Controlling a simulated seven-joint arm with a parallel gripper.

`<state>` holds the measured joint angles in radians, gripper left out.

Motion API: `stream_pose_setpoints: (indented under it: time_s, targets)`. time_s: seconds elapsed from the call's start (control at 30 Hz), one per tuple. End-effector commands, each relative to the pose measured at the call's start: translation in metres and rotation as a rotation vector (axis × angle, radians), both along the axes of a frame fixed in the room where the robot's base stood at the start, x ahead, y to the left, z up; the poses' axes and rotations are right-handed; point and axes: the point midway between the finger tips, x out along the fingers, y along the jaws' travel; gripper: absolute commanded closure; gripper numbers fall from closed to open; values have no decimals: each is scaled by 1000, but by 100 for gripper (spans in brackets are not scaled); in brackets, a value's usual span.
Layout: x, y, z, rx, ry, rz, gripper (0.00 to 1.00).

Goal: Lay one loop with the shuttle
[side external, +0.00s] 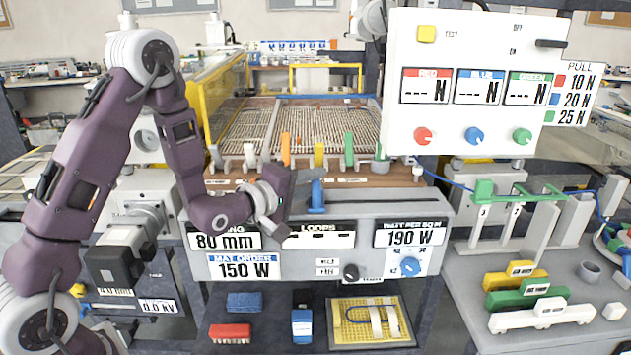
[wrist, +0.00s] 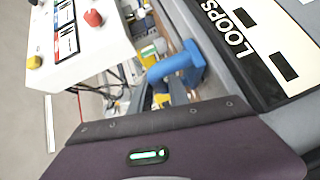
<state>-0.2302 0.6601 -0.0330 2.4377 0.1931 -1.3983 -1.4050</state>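A blue upright piece (side external: 317,192) stands on the front edge of the machine, above the LOOPS panel; I take it for the shuttle but cannot be sure. In the wrist view it is a bent blue bar on a blocky base (wrist: 182,66). My gripper (side external: 305,178) is just left of it in the side view. In the wrist view two grey fingers (wrist: 162,93) show apart with background between them, close to the bar's bent end; whether they touch it is hidden. The wire mat bed (side external: 300,130) lies behind, with orange, yellow and green upright pieces (side external: 319,155) along its front.
A white box with RED, BLUE and GREEN readouts (side external: 475,80) hangs at the upper right. A shelf (side external: 270,305) below holds red and blue blocks and a yellow board. A side table (side external: 560,270) holds coloured blocks.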

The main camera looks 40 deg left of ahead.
Motion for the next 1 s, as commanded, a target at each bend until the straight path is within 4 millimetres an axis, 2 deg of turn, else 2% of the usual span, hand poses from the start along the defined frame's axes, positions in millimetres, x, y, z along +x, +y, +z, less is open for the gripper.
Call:
stream_pose_setpoints:
  time_s: [0.37,0.47,0.57,0.77,0.8,0.87,1.0]
  targets:
    - [-1,1,0,0,1,3,75]
    - [-10,1,1,-1,1,3,75]
    - [-28,1,3,-1,4,3,75]
    - [-29,0,42,2,-13,1,75]
    - [-29,0,50,2,-15,0,71]
    - [-29,0,59,3,-16,0,75]
    - [-29,-1,72,1,-9,-1,75]
